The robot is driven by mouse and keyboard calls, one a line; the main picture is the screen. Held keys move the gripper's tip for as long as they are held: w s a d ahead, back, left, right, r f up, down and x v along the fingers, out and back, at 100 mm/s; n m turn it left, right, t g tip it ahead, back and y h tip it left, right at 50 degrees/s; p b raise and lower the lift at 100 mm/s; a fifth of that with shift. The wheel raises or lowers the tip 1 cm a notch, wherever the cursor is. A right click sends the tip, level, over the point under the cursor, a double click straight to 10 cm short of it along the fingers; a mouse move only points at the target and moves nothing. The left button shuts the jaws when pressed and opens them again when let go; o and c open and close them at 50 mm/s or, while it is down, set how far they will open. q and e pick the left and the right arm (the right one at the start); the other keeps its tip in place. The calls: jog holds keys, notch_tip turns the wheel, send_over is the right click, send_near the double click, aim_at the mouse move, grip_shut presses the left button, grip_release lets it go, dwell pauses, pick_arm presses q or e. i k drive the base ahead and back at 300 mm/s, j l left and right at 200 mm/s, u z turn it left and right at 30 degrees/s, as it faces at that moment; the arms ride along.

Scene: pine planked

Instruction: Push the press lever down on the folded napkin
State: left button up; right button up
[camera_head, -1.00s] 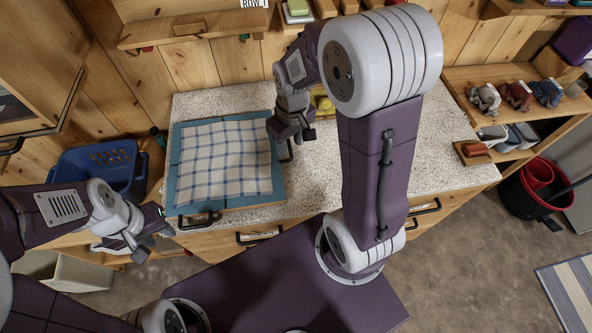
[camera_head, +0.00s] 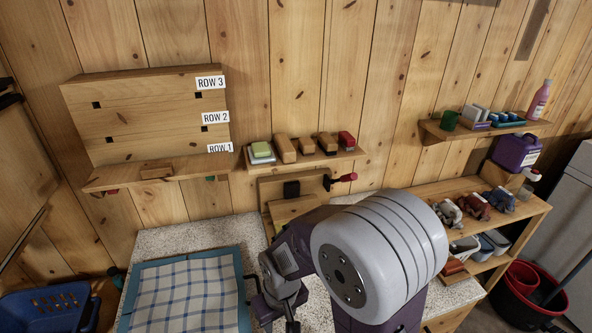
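A white-and-blue checked cloth (camera_head: 183,300) lies flat on a teal-bordered mat (camera_head: 238,264) on the speckled counter. I see no separate folded napkin. Behind my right arm, a wooden fixture (camera_head: 268,187) with a black block (camera_head: 291,190) stands against the wall. A dark lever with a red knob (camera_head: 349,177) sticks out to its right, and I take this as the press. Its lower part is hidden by my arm. My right gripper (camera_head: 277,311) points down at the mat's right edge, below and left of the lever, apart from it. Its finger gap is unclear. My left gripper is out of view.
A shelf (camera_head: 345,157) with wooden blocks and a green-and-white sponge-like item (camera_head: 261,151) hangs above the press. A row-labelled wooden rack (camera_head: 150,122) is at left. A blue basket (camera_head: 50,308) is at lower left. Shelves with small items stand at right.

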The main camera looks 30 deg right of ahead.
aim_at(350, 176)
jog(key=k+l, duration=0.1)
jog(key=l, duration=0.4)
jog(key=k+l, duration=0.15)
jog(key=l, duration=0.3)
jog(key=k+l, duration=0.1)
jog(key=l, duration=0.4)
jog(key=k+l, duration=0.15)
jog(key=l, duration=0.3)
jog(key=k+l, duration=0.1)
jog(key=l, duration=0.4)
jog(key=k+l+z, duration=0.1)
jog(key=l, duration=0.35)
